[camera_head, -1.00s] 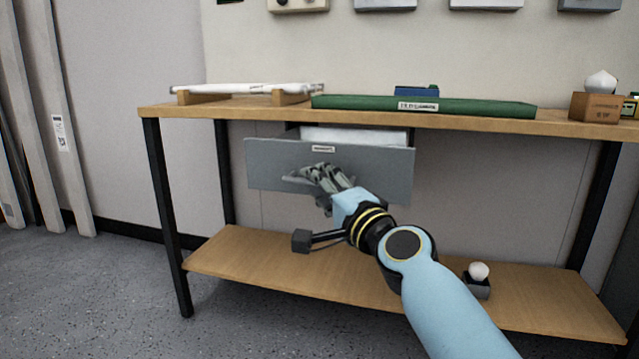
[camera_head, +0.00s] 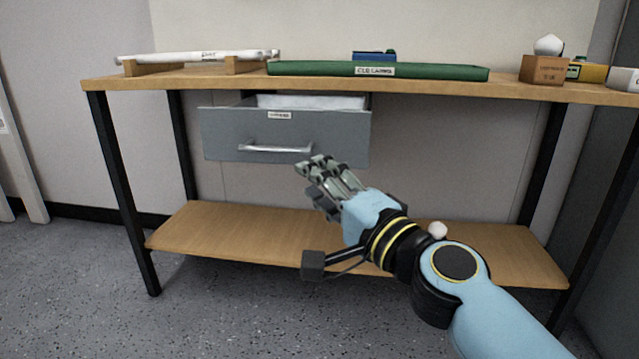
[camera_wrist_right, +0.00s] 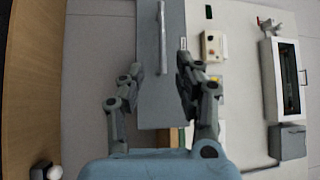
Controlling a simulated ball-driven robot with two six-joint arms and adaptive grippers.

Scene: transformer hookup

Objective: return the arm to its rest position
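My right gripper (camera_head: 318,180) is in front of the workbench, a little below and to the right of the drawer's handle (camera_head: 276,148). Its fingers are spread apart with nothing between them, as the right wrist view (camera_wrist_right: 155,90) shows. The grey drawer (camera_head: 225,130) hangs under the bench top and is pulled out, with something white (camera_head: 312,102) inside. In the right wrist view the handle (camera_wrist_right: 162,38) lies ahead, beyond the fingertips and apart from them. My left gripper is not in view.
The bench top (camera_head: 180,80) carries a green mat (camera_head: 440,74), a white tube on wooden rests (camera_head: 200,57) and a wooden block with a white bulb (camera_head: 543,69). The lower shelf (camera_head: 240,232) has a bulb (camera_head: 437,230), partly hidden behind my arm. Floor in front is clear.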

